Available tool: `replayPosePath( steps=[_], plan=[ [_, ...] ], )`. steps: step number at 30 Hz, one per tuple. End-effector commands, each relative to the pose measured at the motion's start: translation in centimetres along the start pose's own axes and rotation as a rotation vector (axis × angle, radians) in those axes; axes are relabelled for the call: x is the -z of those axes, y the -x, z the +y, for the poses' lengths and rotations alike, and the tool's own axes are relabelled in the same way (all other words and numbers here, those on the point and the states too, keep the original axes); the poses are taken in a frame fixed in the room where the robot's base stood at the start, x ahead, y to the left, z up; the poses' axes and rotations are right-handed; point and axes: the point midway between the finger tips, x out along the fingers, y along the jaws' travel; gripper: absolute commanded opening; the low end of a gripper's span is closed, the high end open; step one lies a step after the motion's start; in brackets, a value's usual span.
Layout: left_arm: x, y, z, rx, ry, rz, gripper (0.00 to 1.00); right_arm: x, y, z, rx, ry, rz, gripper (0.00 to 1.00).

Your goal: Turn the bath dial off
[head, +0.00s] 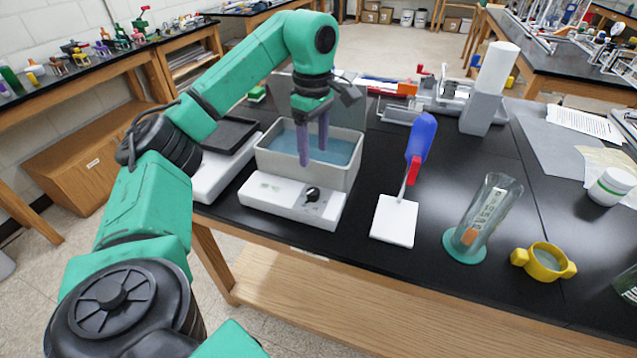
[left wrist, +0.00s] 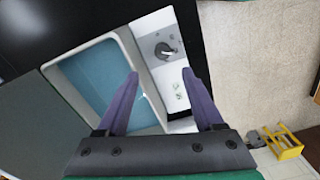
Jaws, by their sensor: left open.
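The water bath (head: 345,179) is a light grey tub of blue water on the black bench. Its white front panel (head: 262,198) carries a dark dial (head: 311,194) at the right. The dial also shows in the left wrist view (left wrist: 165,50), on the panel beyond the fingertips, with some small markings nearby. My left gripper (head: 314,156) points down over the bath with its two purple fingers apart and nothing between them. In the left wrist view, the fingers (left wrist: 160,73) frame part of the bath rim and panel, apart from the dial. My right gripper is not in view.
A white device (head: 218,172) lies left of the bath. The bench edge runs just in front.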

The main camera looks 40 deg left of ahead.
Motion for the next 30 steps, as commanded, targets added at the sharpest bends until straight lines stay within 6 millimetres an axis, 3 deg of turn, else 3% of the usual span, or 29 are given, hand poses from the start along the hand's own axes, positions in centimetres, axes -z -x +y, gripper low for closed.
replayPosePath(
  steps=[1, 2, 6, 12, 17, 23, 28, 30],
  plan=[
    [0.0, -2.3, -0.1, 0.004, -0.001, 0.001, 0.69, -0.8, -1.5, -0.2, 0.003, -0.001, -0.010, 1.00],
    [0.0, -3.2, -0.1, 0.005, 0.000, 0.001, 0.69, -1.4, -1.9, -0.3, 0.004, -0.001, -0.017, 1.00],
    [0.1, -6.1, -0.1, 0.006, 0.001, 0.002, 0.69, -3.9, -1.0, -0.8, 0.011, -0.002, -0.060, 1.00],
    [0.0, -10.2, -0.1, 0.003, 0.000, 0.000, 0.69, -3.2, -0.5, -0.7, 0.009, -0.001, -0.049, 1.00],
    [-0.1, -11.4, 0.0, 0.000, -0.001, -0.001, 0.69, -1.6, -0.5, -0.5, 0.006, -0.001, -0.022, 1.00],
    [-0.1, -11.4, 0.0, -0.001, -0.001, -0.001, 0.69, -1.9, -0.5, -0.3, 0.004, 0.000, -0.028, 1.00],
    [-0.1, -11.4, 0.0, -0.001, -0.001, -0.001, 0.04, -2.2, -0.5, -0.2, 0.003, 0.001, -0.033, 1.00],
    [-0.1, -11.4, 0.0, -0.001, -0.001, -0.001, 0.00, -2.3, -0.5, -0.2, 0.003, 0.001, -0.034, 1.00]
  ],
)
